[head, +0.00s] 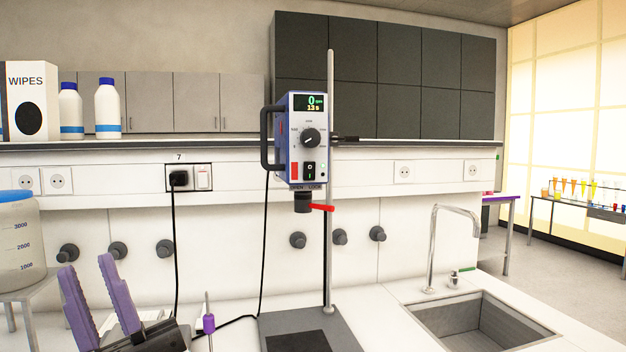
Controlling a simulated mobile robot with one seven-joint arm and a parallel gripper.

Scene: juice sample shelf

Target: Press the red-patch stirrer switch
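The overhead stirrer (290,125) is a blue box with a grey front, clamped on a tall metal rod. Its display (314,103) shows a green 0 above a yellow 13 s. Below the dial (309,138) is a black rocker switch (310,171) with a red patch (294,171) on its left. I cannot tell which way the rocker is tilted. My gripper (88,271), with purple fingers, is at the lower left, well left of and below the stirrer. Its fingers are apart with nothing seen between them. It touches nothing of the stirrer.
A thin rod with a purple collar (208,324) stands near my gripper. A graduated tank (18,245) is at the left edge. The stirrer's dark base plate (345,335) is on the bench, beside a sink (520,340) with a tap (434,240). A black cable (175,255) hangs from socket 7.

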